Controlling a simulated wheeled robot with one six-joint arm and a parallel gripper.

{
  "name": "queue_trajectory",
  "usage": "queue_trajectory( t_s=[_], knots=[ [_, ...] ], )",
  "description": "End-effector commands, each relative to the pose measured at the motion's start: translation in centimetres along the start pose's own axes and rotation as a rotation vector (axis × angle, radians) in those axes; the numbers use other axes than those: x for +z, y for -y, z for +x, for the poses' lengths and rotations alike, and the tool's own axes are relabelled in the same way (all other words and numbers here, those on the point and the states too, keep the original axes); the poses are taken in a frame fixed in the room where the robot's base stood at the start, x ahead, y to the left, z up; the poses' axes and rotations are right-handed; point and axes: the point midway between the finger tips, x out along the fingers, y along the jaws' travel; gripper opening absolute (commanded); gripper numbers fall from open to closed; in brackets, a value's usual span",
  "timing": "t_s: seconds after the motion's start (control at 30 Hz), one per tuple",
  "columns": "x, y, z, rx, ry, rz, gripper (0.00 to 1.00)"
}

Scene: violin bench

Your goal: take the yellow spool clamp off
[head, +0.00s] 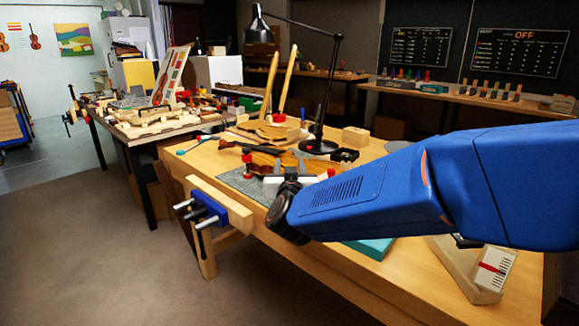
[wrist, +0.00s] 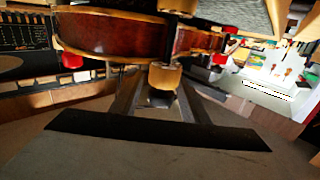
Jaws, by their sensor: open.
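The yellow spool clamp shows in the wrist view as a yellow-brown disc (wrist: 165,78) below the violin's edge, with another end above the violin at the top edge. The violin body (wrist: 110,35) spans the top of that view. It also lies on the bench in the head view (head: 268,160). My gripper (wrist: 158,98) is open, its two fingers on either side of the clamp's lower end; contact cannot be told. In the head view my gripper (head: 284,170) is at the violin's near edge, where I cannot make out the yellow clamp.
Red clamps sit on the violin's edge, one left (wrist: 72,60) and one right (wrist: 220,59) of the yellow one. A black lamp (head: 319,146) stands behind the violin. A blue vise (head: 208,207) is on the bench's front edge. The floor at left is clear.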

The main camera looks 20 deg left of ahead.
Motion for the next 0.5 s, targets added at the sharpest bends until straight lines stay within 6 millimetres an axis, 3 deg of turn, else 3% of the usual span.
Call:
queue_trajectory(
  t_s=[0.3, 0.47, 0.5],
  knots=[
    [0.04, 0.03, 0.22, -0.001, 0.001, -0.001, 0.41],
    [0.04, 0.03, 0.21, -0.001, 0.0, -0.001, 0.03],
    [0.04, 0.03, 0.21, -0.001, 0.001, -0.001, 0.0]
  ],
)
